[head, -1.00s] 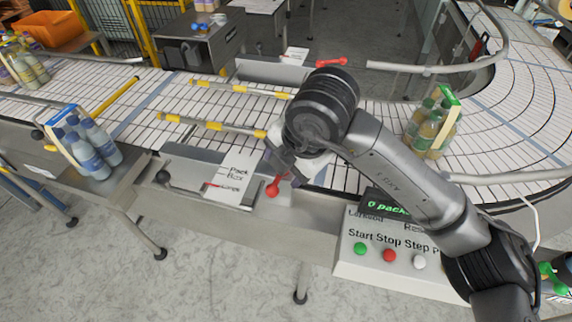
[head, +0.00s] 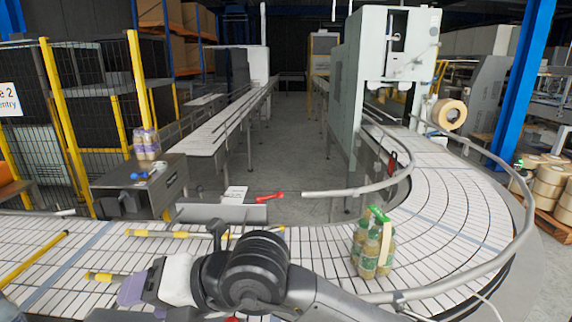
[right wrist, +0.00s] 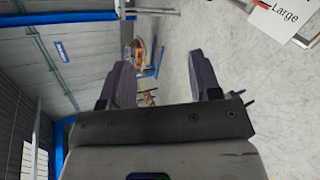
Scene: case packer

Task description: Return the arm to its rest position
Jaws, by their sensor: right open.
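My right arm comes in from the bottom of the head view. Its right gripper (head: 135,298) is at the lower left, over the near side of the conveyor in the picture, with its purple-grey fingers pointing left. In the right wrist view the two fingers of the gripper (right wrist: 162,75) stand wide apart with nothing between them. The floor and distant racks show past them. My left gripper is not in view.
A green-topped bottle pack (head: 372,247) stands on the curved conveyor (head: 455,210) to the right of my arm. Behind my arm are a red-handled lever (head: 268,196), a guide rail (head: 345,191) and a grey machine cabinet (head: 352,100). A sign marked Large (right wrist: 285,14) shows in the right wrist view.

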